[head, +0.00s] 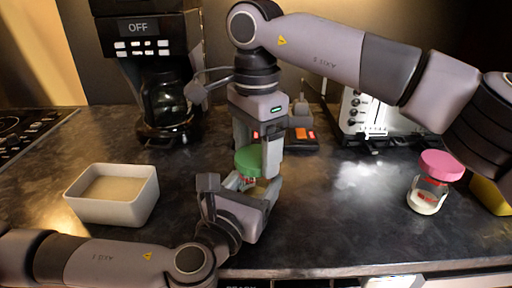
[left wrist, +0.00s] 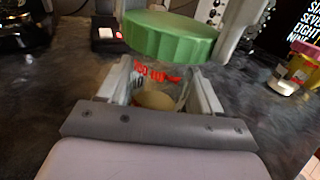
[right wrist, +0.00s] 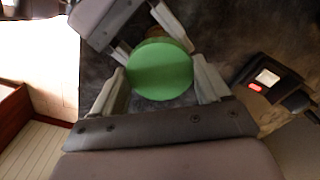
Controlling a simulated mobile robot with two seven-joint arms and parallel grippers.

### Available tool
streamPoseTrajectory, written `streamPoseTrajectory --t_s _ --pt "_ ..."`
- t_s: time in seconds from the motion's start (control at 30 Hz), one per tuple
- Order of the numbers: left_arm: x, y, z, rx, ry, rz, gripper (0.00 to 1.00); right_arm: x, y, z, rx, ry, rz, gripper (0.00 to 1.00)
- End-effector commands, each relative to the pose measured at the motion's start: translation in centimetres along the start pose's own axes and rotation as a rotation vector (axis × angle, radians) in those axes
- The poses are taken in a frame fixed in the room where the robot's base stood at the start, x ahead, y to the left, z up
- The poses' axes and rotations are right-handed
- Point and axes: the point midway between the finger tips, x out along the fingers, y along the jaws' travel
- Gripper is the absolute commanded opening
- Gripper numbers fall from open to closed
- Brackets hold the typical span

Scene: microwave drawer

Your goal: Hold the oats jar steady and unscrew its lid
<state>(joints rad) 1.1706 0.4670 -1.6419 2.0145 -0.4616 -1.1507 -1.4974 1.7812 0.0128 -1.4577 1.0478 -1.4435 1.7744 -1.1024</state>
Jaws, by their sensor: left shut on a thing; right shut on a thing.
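My left gripper (left wrist: 155,92) is shut on the jar body from the near side, below the lid. My right gripper (head: 260,160) points down from above and is shut on the lid, one finger on each side. The jar is mostly hidden by the grippers in the head view.
A pink-lidded jar (head: 430,183) stands at right beside a yellow object (head: 490,194). A coffee maker (head: 150,60) and a toaster (head: 380,113) stand at the back.

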Motion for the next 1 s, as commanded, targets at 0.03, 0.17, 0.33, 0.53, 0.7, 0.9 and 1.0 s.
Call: streamPoseTrajectory --t_s 0.03,0.17,0.33,0.53,0.7,0.9,1.0 --pt "-0.02 -0.02 -0.1 0.0 0.003 0.0 0.0 -0.05 -0.01 0.04 -0.077 -0.001 -0.001 0.4" --pt "-0.02 -0.01 -0.1 0.0 0.003 0.0 0.0 -0.07 0.0 0.04 -0.293 -0.001 -0.002 0.4" --pt "-0.02 -0.01 -0.1 0.0 0.003 0.0 0.0 -0.09 0.02 0.03 -0.575 -0.001 -0.002 0.4" --pt "-0.02 0.0 -0.1 0.0 0.003 0.0 0.0 -0.12 0.02 0.0 -0.871 0.0 -0.002 0.4" --pt "-0.02 0.0 -0.1 0.0 0.003 0.0 0.0 -0.14 0.02 -0.02 -0.984 0.001 -0.002 0.4" --pt "-0.02 0.0 -0.11 0.0 0.003 0.0 0.0 -0.17 0.02 -0.01 -0.984 0.001 -0.002 0.4" --pt "-0.02 0.0 -0.1 0.0 0.002 0.0 0.0 -0.15 0.02 -0.01 -0.983 0.001 -0.002 0.4"
